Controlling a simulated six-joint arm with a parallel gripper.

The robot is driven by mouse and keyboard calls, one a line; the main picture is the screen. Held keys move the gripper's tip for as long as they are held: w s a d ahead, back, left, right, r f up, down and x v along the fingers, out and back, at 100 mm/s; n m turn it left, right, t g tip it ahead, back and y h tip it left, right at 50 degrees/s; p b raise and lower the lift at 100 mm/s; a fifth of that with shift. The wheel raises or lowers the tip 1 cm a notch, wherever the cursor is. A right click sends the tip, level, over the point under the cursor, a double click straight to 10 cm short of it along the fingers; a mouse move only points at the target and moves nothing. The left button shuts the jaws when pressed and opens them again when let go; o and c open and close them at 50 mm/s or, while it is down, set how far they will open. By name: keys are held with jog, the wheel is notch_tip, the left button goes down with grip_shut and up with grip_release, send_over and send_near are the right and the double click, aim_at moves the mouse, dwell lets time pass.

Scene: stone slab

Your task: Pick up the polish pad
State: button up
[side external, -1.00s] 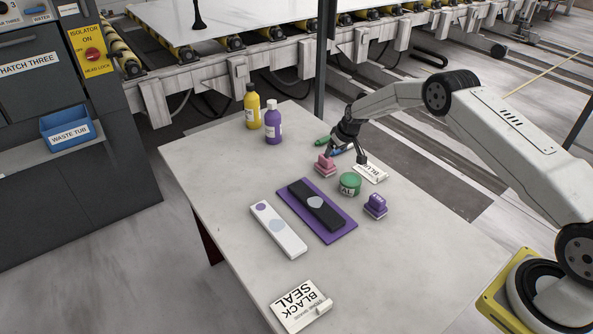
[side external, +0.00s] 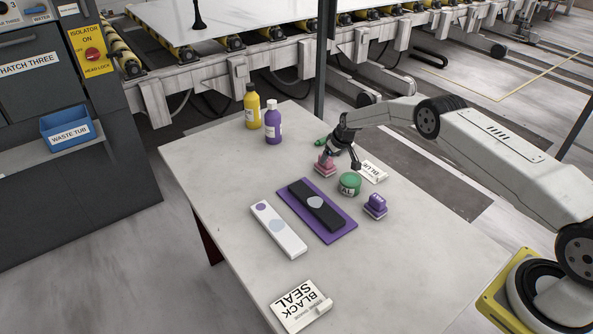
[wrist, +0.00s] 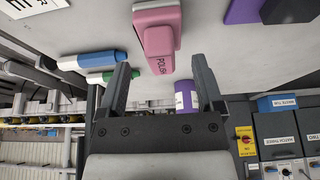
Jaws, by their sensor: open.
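The pink polish pad (side external: 325,165) sits on the stone-coloured table (side external: 215,190), towards its back right. In the wrist view the pad (wrist: 158,40), lettered "POLISH", lies ahead of my gripper and between the lines of its two fingers. My gripper (side external: 340,163) is open and low beside the pad; it overlaps the pad's right edge in the side view. In the wrist view my gripper's fingers (wrist: 163,78) are spread with nothing held between them. Whether a finger touches the pad I cannot tell.
A green tub (side external: 350,184), a "BLUE" card (side external: 374,172) and a purple block (side external: 375,206) stand close by. A blue marker (wrist: 90,60) and a green marker (wrist: 100,77) lie beside the pad. Yellow (side external: 252,106) and purple (side external: 273,122) bottles stand behind.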

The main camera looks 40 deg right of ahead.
aim_at(328, 169)
jog(key=shift+x, duration=1.25)
grip_shut()
